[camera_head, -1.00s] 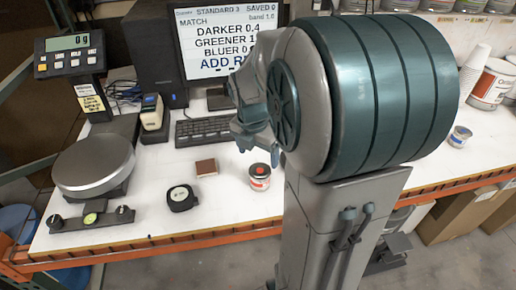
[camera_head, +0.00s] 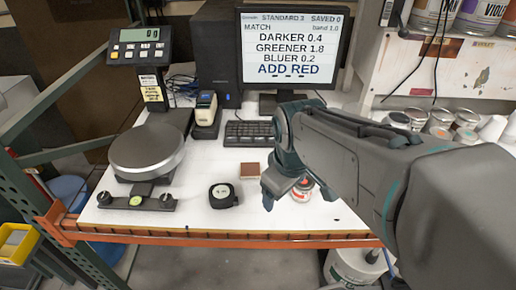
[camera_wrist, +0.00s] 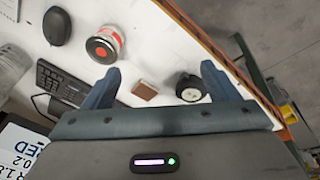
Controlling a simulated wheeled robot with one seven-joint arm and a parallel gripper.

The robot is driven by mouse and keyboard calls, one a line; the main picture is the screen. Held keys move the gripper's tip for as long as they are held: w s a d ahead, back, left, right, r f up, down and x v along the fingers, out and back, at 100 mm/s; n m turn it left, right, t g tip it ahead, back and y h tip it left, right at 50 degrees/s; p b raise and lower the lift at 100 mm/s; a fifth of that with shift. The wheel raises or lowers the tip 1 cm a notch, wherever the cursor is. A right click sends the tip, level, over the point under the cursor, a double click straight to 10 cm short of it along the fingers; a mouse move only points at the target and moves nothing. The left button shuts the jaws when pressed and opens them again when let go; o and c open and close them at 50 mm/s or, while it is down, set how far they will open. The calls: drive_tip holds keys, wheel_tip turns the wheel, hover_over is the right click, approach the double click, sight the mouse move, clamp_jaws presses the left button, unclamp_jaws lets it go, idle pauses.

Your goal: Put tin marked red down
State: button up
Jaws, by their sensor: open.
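The tin marked red (camera_head: 302,188) stands on the white worktop, partly hidden behind my gripper in the head view. In the wrist view the tin (camera_wrist: 103,46) shows a dark lid with a red spot and a red and white label. My gripper (camera_head: 277,192) reaches down over the worktop just left of the tin. In the wrist view my gripper (camera_wrist: 160,76) is open, with nothing between its fingers. The tin lies beyond the tip of the left finger, and they look apart.
A brown block (camera_head: 250,170) and a black round gauge (camera_head: 222,195) lie left of the gripper. A scale (camera_head: 147,150) stands at the left, a keyboard (camera_head: 248,133) behind. The monitor (camera_head: 290,50) reads ADD RED. Several tins (camera_head: 440,120) stand at the right.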

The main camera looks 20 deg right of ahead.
drive_tip(key=shift+s+a+f+m, duration=0.1)
drive_tip(key=shift+s+a+m, duration=0.3)
drive_tip(key=shift+m, duration=0.55)
drive_tip(key=shift+s+a+m, duration=0.15)
drive_tip(key=shift+s+m, duration=0.45)
drive_tip(key=shift+m, duration=0.3)
drive_tip(key=shift+s+a+f+m, duration=0.1)
drive_tip(key=shift+s+a+m, duration=0.3)
drive_tip(key=shift+m, duration=0.55)
drive_tip(key=shift+s+d, duration=0.1)
